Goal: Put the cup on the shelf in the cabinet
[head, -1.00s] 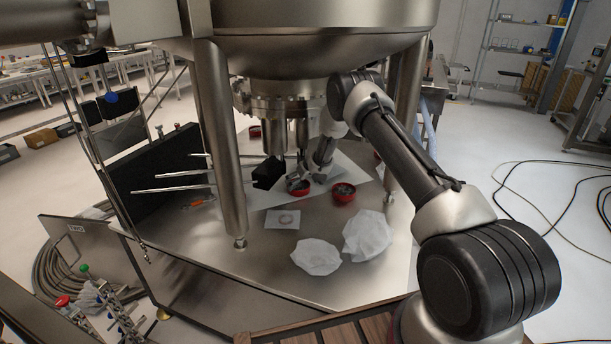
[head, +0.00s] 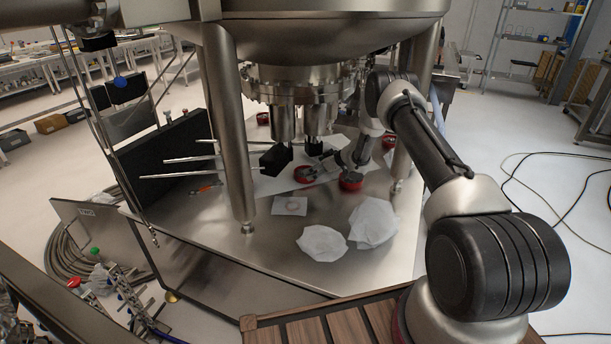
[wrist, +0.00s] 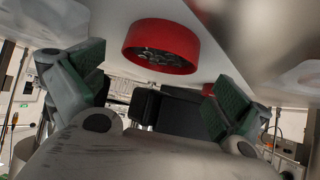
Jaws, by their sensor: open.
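Two low round red containers stand on the metal table under the vessel, a left one (head: 304,174) and a right one (head: 350,184). I cannot tell whether either is the cup. My gripper (head: 335,162) is low over the table by these two, partly hidden by my own arm. In the wrist view my gripper (wrist: 155,95) is open, its green-padded fingers wide apart. A red container (wrist: 160,47) with dark contents shows beyond the fingers, with nothing held between them. I cannot make out the cabinet; an open shelving unit (head: 528,38) stands far back right.
Thick vessel legs (head: 230,140) and metal flanges (head: 300,90) crowd the space above the table. Two crumpled white cloths (head: 373,222) lie in front, beside a small white sheet (head: 290,205). Thin metal rods (head: 180,160) jut in at left. Cables lie on the right floor.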

